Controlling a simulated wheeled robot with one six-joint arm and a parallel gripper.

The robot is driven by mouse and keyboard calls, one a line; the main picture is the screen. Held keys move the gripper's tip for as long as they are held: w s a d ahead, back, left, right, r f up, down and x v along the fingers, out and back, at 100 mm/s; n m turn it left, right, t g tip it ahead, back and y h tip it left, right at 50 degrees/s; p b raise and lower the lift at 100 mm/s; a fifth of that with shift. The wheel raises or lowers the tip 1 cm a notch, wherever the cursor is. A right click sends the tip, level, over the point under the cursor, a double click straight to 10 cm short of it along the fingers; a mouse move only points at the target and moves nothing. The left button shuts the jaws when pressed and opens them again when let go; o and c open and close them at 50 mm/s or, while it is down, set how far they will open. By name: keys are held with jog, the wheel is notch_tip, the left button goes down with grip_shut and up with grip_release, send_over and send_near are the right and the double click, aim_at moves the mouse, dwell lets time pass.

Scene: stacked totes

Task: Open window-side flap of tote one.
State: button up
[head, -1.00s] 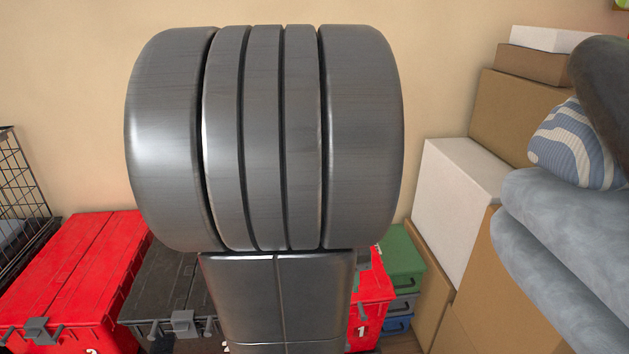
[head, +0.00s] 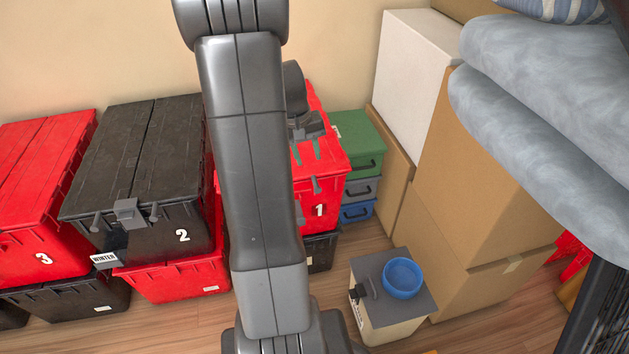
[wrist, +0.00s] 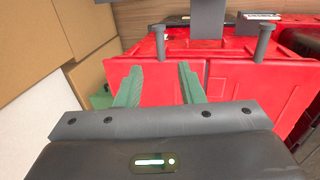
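Red tote one (head: 332,200) stands right of my arm in the head view, its left part hidden behind the arm. In the wrist view its red lid (wrist: 245,95) has a centre seam, two grey pegs at the front edge, the left peg (wrist: 161,43) and right peg (wrist: 265,42), and a grey latch (wrist: 207,18) between them. My gripper (wrist: 159,72) is open and empty, its green fingers apart over the lid half left of the seam, short of the left peg. It also shows above the lid in the head view (head: 310,150). I cannot tell whether the fingers touch the lid. No window shows.
Black tote two (head: 165,240) and red tote three (head: 30,235) stand to the left. A green bin (head: 358,140) stands close right of tote one, with cardboard boxes (head: 470,170) beyond. A beige box (head: 390,315) with a blue bowl (head: 403,278) stands on the floor in front.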

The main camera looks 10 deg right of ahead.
aim_at(315, 182)
jog(key=f, duration=0.3)
jog(key=d+f+b, duration=0.1)
jog(key=f, duration=0.2)
jog(key=f+b, duration=0.1)
jog(key=f, duration=0.2)
jog(key=shift+d, duration=0.4)
grip_shut()
